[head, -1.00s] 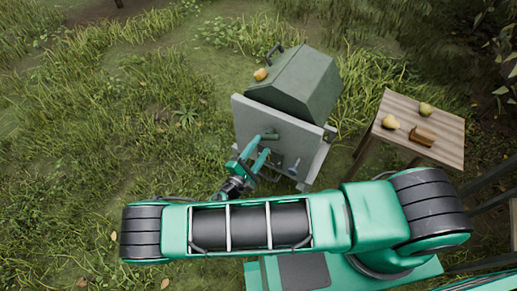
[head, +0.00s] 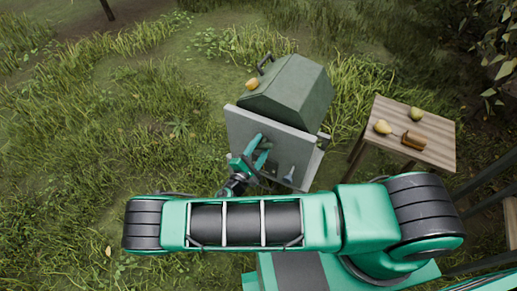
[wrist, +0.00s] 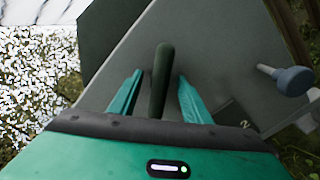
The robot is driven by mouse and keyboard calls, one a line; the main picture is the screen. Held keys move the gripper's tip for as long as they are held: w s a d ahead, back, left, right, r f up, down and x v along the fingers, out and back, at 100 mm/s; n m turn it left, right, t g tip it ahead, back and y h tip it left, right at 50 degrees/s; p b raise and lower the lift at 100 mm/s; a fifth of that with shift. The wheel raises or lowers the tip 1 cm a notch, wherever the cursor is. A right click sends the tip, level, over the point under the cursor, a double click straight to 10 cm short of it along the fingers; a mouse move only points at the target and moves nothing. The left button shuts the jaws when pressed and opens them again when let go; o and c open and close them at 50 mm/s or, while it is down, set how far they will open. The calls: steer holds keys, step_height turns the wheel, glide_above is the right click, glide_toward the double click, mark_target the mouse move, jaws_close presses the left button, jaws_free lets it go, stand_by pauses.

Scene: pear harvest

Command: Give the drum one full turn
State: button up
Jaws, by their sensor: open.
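The drum (head: 290,92) is a dark green faceted body behind a grey upright panel (head: 245,128). It also shows at the top left of the wrist view (wrist: 98,30). A dark green handle (wrist: 161,80) stands out from the panel in the wrist view. My gripper (head: 262,147) is in front of the panel. In the wrist view my gripper (wrist: 158,85) is open, with one finger on each side of the handle and gaps between. How deep the handle sits between the fingers is hard to tell.
A grey-blue knob (wrist: 292,80) sticks out at the panel's right. A yellow pear (head: 252,84) is on the drum's left side. A wooden table (head: 440,145) at right holds a yellow pear (head: 381,127), a green pear (head: 416,114) and a brown object (head: 413,141). Grass lies at left.

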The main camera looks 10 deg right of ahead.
jaws_close()
steer(key=m, duration=0.4)
steer(key=shift+m, duration=1.7)
jaws_free()
